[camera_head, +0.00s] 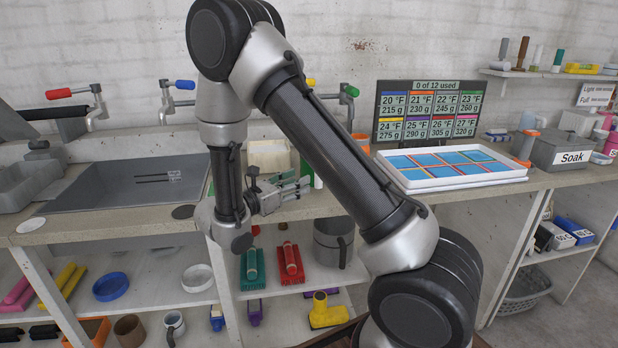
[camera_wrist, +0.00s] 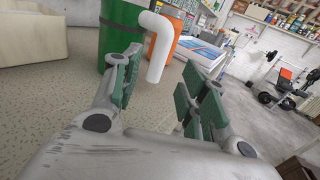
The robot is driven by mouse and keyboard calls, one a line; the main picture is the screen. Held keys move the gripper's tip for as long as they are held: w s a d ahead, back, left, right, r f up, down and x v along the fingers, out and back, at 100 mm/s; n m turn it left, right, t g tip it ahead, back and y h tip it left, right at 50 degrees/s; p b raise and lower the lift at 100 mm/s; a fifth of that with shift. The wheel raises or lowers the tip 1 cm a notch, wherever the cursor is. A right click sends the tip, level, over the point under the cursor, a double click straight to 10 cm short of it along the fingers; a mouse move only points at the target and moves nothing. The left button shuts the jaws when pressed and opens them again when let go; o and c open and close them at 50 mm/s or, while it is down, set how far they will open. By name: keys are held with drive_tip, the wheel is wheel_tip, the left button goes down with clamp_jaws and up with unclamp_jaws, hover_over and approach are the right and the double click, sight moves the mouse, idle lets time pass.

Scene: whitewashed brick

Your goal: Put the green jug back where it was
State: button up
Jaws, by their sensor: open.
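The green jug (camera_wrist: 121,32) stands upright on the speckled counter in the wrist view, with its white handle (camera_wrist: 156,48) facing me. Its top is cut off by the picture edge. My gripper (camera_wrist: 160,78) is open and empty, and its green-padded fingers lie to either side of the handle's lower end. I cannot tell if they touch it. In the head view my gripper (camera_head: 293,188) is low over the counter, and my arm hides most of the jug.
A cream bin (camera_wrist: 32,30) stands left of the jug, and an orange vessel (camera_wrist: 172,35) stands close behind it. Further right on the counter are a white tray (camera_head: 455,182) of blue squares, a display board (camera_head: 429,111) and a grey "Soak" box (camera_head: 558,150). Shelves below hold brushes and pots.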

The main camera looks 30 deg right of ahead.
drive_tip(key=shift+v, duration=1.1)
drive_tip(key=shift+s+d+r+m+g, duration=0.1)
drive_tip(key=shift+s+r+m+g, duration=0.1)
drive_tip(key=shift+r+m+g, duration=0.1)
drive_tip(key=s+d+r+m+g+y, duration=0.7)
drive_tip(key=s+d+r+m, duration=0.2)
drive_tip(key=s+d+m, duration=0.3)
drive_tip(key=s+a+r+m+t+y, duration=0.2)
drive_tip(key=s+m+t+y, duration=0.1)
drive_tip(key=s, duration=0.4)
drive_tip(key=s+a+r+m+t+y, duration=0.3)
drive_tip(key=s+m+y, duration=0.3)
drive_tip(key=s+y, duration=0.1)
